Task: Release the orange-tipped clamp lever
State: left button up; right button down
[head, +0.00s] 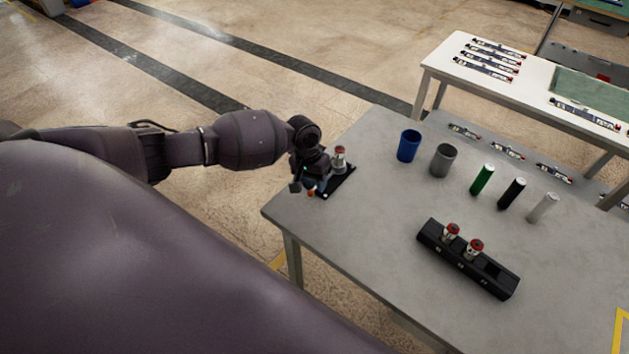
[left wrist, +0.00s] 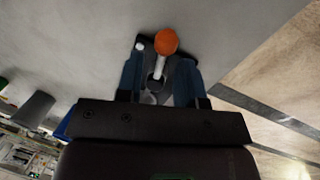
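The clamp lever has an orange ball tip (left wrist: 165,41) and a pale metal shaft (left wrist: 159,66). In the head view the orange tip (head: 311,192) shows small below my left gripper. The lever belongs to a dark clamp base (head: 344,180) at the table's left corner. A red-topped metal part (head: 340,157) stands on that base. My left gripper (head: 316,186) is over the base. In the left wrist view its blue fingers (left wrist: 160,78) stand apart on either side of the lever, with gaps visible. The lower end of the lever is partly hidden. My right gripper is not in view.
On the grey table (head: 375,215) stand a blue cup (head: 408,146), a grey cup (head: 442,161), and green (head: 482,179), black (head: 511,193) and white (head: 542,207) cylinders. A black holder (head: 495,280) carries two red-topped parts. A white table (head: 445,62) stands behind.

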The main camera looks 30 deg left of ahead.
pick_arm(q)
grip_shut()
dwell(0.3)
jog(key=shift+a+m+p, duration=0.3)
jog(key=shift+m+p, duration=0.45)
jog(key=shift+m, duration=0.25)
grip_release()
notch_tip(320, 180, up, 11)
jog(key=a, duration=0.2)
jog(key=shift+f, duration=0.15)
